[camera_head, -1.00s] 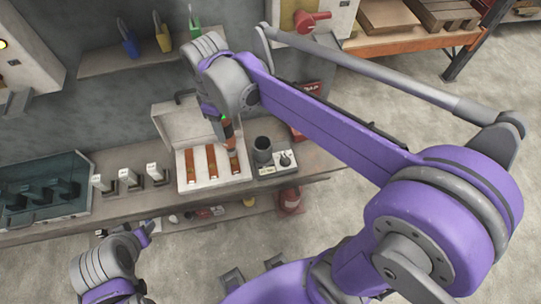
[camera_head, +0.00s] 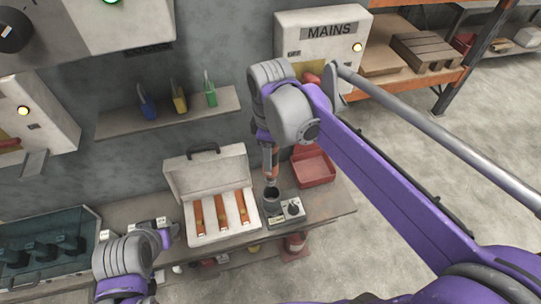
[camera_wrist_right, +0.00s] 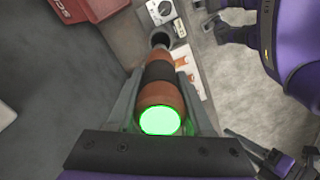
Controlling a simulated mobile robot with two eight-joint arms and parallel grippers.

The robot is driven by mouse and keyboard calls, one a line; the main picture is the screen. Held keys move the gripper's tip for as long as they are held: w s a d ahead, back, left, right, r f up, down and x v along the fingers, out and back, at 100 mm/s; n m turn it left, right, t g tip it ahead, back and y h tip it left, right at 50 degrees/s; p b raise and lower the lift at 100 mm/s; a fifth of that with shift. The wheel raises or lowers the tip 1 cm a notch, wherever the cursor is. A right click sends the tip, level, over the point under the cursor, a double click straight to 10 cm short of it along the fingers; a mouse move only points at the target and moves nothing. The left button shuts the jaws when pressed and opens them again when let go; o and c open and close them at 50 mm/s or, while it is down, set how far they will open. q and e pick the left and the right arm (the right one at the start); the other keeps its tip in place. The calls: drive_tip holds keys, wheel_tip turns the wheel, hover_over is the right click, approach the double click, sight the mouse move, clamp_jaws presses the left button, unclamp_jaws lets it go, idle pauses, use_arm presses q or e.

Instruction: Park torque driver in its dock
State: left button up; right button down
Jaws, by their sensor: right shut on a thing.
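The torque driver (camera_head: 270,165) has an orange-brown body with a black band, and its end glows green in the right wrist view (camera_wrist_right: 160,85). My right gripper (camera_head: 269,148) is shut on it, with one finger on each side of the body. The dock is a dark round cup (camera_head: 271,197), which also shows in the right wrist view (camera_wrist_right: 161,38). The driver is roughly upright over the cup, tip toward its opening; whether the tip is inside I cannot tell. My left gripper (camera_head: 168,232) is at the lower left, its jaws too unclear to read.
A grey box with a dial (camera_head: 292,208) adjoins the cup. An open white case (camera_head: 205,178) with three orange bars stands left of it, and a red bin (camera_head: 313,168) behind right. A dark-lidded tray (camera_head: 45,250) lies at left.

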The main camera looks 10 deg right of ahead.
use_arm(q)
drive_tip(key=shift+d+f, duration=0.1)
use_arm(e)
drive_tip(key=shift+d+f, duration=0.1)
drive_tip(key=shift+s+f+b, duration=0.15)
drive_tip(key=shift+f+b, duration=0.25)
drive_tip(key=shift+f, duration=0.35)
drive_tip(key=b, duration=0.2)
hover_over(271, 181)
drive_tip(key=shift+w+d+f, duration=0.1)
drive_tip(key=shift+w+f, duration=0.05)
drive_tip(key=shift+f, duration=0.9)
drive_tip(key=shift+w+d+f, duration=0.1)
drive_tip(key=shift+w+f, duration=0.05)
drive_tip(key=shift+f, duration=0.9)
use_arm(q)
drive_tip(key=shift+g, duration=0.3)
drive_tip(key=f, duration=0.1)
drive_tip(key=s+f, duration=0.2)
drive_tip(key=f, duration=0.1)
drive_tip(key=shift+s, duration=0.25)
use_arm(e)
drive_tip(key=shift+f, duration=0.1)
use_arm(q)
drive_tip(key=shift+w, duration=0.1)
use_arm(e)
drive_tip(key=shift+w, duration=0.1)
